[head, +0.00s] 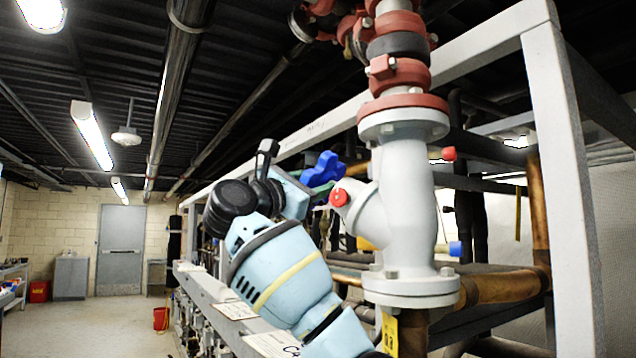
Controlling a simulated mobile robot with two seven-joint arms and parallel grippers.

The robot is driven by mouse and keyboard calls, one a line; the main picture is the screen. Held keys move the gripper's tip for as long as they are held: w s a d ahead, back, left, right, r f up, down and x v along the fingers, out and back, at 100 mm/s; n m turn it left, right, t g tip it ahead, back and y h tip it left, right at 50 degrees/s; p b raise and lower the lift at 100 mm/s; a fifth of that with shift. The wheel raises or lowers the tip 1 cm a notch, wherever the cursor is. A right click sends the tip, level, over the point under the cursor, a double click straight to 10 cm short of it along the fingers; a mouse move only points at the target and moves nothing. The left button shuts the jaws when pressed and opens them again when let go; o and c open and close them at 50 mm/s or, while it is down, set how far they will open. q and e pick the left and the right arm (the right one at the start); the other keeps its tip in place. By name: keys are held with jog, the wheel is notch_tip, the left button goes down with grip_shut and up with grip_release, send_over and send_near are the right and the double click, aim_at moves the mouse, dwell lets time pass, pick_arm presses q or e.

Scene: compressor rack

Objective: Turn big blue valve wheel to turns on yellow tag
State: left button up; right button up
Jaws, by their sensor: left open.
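The big blue valve wheel (323,169) shows near the middle of the head view, left of the large grey valve body. Its lower part and stem are partly hidden by my left gripper. My left gripper (312,190) is open, close to the wheel at its lower left. Its fingers are small and partly hidden, so I cannot tell whether they touch the wheel. A yellow tag (389,334) hangs below the grey valve's lower flange. It is seen at a steep angle, with dark marks I cannot read surely. My right gripper is not in view.
The grey valve body (405,210) with a red cap (339,197) stands right of my left arm. A white frame post (565,200) is at the right. Copper pipes (500,288) run behind. Open floor (110,325) lies at left, with a red bucket (161,318).

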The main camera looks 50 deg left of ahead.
pick_arm(q)
jog(key=shift+w+a+r, duration=0.15)
jog(key=shift+w+r, duration=0.05)
jog(key=shift+w, duration=0.45)
grip_shut()
jog(key=shift+n+g+y, duration=0.3)
jog(key=shift+g, duration=0.1)
jog(key=n+g+y, duration=0.1)
jog(key=g, duration=0.2)
jog(key=shift+d+r+n+y, duration=0.2)
jog(key=shift+r+n+y, duration=0.1)
jog(key=shift+n+y, duration=0.1)
jog(key=n+g, duration=0.1)
jog(key=g, duration=0.1)
jog(key=g+y, duration=0.1)
jog(key=g, duration=0.1)
jog(key=shift+w+d+r+n, duration=0.1)
jog(key=shift+r+n, duration=0.1)
jog(key=shift+n, duration=0.2)
jog(key=n+g, duration=0.1)
jog(key=g, duration=0.4)
jog(key=shift+w+r+n+y, duration=0.15)
jog(key=shift+w+n+y, duration=0.05)
jog(key=shift+n+y, duration=0.2)
jog(key=shift+w+n+g, duration=0.1)
jog(key=shift+n+g, duration=0.2)
jog(key=shift+g, duration=0.6)
